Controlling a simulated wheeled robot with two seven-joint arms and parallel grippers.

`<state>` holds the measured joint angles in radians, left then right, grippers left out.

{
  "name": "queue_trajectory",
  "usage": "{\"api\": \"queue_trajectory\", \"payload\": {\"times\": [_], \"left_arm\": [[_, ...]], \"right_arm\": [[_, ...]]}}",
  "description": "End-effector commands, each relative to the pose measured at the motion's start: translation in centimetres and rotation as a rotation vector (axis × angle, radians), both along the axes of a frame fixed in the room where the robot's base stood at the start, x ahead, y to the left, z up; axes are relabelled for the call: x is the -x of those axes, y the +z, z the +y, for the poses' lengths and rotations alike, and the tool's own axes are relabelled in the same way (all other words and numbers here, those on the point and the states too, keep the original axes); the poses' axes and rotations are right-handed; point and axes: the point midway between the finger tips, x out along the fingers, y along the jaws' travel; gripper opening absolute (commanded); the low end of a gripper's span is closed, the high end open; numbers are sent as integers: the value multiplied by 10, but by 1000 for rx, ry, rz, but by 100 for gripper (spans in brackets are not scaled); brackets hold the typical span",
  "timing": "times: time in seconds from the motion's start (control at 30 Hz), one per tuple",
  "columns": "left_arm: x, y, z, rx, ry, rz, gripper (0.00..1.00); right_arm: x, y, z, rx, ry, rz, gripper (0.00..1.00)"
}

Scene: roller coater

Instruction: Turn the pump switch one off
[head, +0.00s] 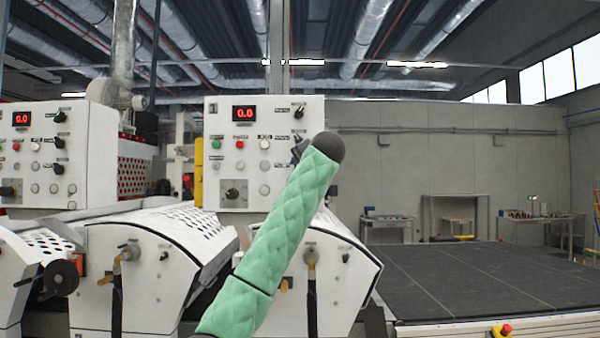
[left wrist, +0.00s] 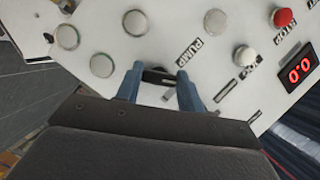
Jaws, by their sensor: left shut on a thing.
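The pump switch is a small black knob (left wrist: 157,76) on a white control panel, beside a printed PUMP label, in the left wrist view. My left gripper (left wrist: 159,83) has its two blue-grey fingers on either side of the knob and is shut on it. In the head view the panel, marked 1 (head: 225,165), stands at the centre with a red 0.0 display (head: 244,114). My left arm in its green sleeve reaches up in front of its right side, and the fingers and gripped knob cannot be made out there. My right gripper is not in view.
Another black knob (head: 298,112) sits at the panel's upper right, and a red button (head: 239,144) under the display. White buttons (left wrist: 101,66) lie close to my fingers. A second panel (head: 60,150) stands at the left. A dark conveyor bed (head: 470,275) extends to the right.

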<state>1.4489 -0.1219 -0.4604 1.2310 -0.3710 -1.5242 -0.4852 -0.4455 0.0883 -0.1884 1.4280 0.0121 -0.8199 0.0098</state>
Motion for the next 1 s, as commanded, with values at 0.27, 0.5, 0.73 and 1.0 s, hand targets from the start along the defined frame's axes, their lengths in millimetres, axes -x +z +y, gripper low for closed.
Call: {"api": "queue_trajectory", "payload": {"times": [0.27,0.5,0.73,1.0], "left_arm": [[-1,-4,-1,13,1,7,15],[-1,-4,-1,13,1,7,44],[0,-2,-1,12,0,4,60],[5,-1,-2,12,0,2,60]], "right_arm": [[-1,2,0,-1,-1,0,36],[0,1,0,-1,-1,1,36],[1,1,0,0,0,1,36],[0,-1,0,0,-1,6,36]]}}
